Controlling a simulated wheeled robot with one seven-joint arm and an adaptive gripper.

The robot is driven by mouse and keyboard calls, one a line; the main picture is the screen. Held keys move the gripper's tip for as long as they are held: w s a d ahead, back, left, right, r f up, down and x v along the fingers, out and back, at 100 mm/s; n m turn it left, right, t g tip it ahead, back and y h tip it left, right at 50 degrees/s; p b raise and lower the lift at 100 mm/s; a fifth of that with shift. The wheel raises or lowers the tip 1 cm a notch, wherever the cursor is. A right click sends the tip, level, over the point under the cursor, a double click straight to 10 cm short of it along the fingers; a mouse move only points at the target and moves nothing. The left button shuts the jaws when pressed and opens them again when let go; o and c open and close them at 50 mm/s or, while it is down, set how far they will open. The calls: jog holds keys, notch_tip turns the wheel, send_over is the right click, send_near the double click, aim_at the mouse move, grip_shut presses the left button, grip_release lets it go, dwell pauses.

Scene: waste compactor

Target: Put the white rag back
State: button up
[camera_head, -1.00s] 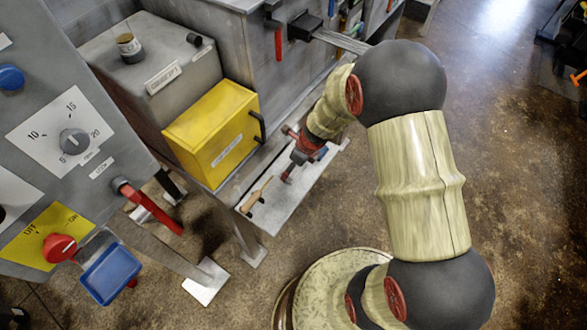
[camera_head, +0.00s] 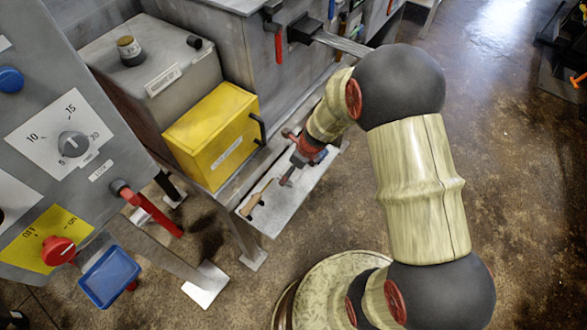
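My gripper (camera_head: 287,181) is at the end of my arm, low over a grey metal shelf (camera_head: 285,209) below the machine. It is small in the picture and partly hidden by its own wrist, so I cannot tell whether its fingers are open or shut. I see no white rag that I can make out. A small wooden-handled tool (camera_head: 256,199) lies on the shelf, left of my gripper.
A yellow box (camera_head: 212,135) with a black handle stands left of my gripper. The control panel (camera_head: 60,130) at far left has a red lever (camera_head: 150,210) and a blue tray (camera_head: 109,276) jutting out.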

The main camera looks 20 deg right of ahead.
jog(key=shift+r, duration=0.1)
jog(key=s+r+n+p, duration=0.25)
jog(key=r+n, duration=0.25)
jog(key=r, duration=0.5)
jog(key=s+a+r+n+t+p, duration=0.1)
jog(key=s+r+n, duration=0.25)
jog(key=r, duration=0.65)
jog(key=s+r+n+p, duration=0.2)
jog(key=r+n, duration=0.3)
jog(key=r, duration=0.6)
jog(key=s+r+n+t+h, duration=0.2)
jog(key=s+r+n, duration=0.9)
jog(key=s+n, duration=0.3)
jog(key=shift+d+n, duration=0.45)
jog(key=shift+n, duration=0.2)
jog(key=shift+w, duration=0.1)
jog(key=shift+c, duration=0.3)
